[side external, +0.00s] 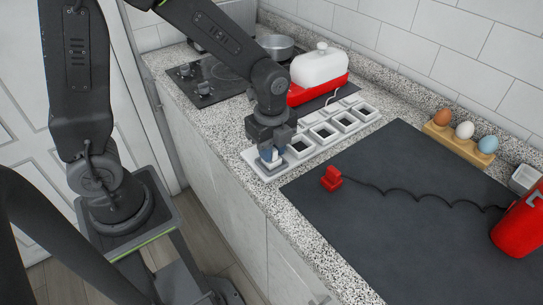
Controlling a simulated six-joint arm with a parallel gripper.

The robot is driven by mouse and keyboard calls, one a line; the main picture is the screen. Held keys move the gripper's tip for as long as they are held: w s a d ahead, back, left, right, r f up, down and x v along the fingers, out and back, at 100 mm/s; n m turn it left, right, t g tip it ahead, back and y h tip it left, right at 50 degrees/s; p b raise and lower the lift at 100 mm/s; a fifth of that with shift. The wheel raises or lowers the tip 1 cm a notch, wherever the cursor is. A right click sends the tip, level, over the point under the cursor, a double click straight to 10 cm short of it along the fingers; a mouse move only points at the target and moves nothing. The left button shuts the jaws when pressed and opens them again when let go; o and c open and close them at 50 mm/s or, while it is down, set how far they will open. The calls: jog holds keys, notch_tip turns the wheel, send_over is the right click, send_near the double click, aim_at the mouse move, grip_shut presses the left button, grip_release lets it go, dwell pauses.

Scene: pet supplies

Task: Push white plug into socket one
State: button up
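A long white socket strip (259,172) with a row of square dark sockets lies on the counter. A white block that looks like the white plug (272,163) is between the fingertips, low over or in the end socket. Whether it is seated cannot be told, as the gripper hides much of it. A thin white cord (337,93) shows at the strip's far end, by a white-and-red appliance (320,69).
A red plug (331,178) with a black cord lies on the dark mat (400,210), leading to a red appliance (519,224). An egg holder (460,143) stands by the wall. A hob (209,80) and pot (276,46) are at the back.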

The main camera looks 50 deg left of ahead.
grip_shut()
jog(key=shift+r, duration=0.1)
jog(key=shift+r, duration=0.55)
notch_tip(320, 180, up, 3)
jog(key=shift+f, duration=0.15)
jog(key=s+a+r, duration=0.3)
jog(key=a+r, duration=0.4)
jog(key=a, duration=0.3)
jog(key=w+d+f, duration=0.2)
jog(key=w+d, duration=0.8)
jog(key=w, duration=0.1)
jog(key=shift+w+f, duration=0.2)
jog(key=shift+w, duration=0.05)
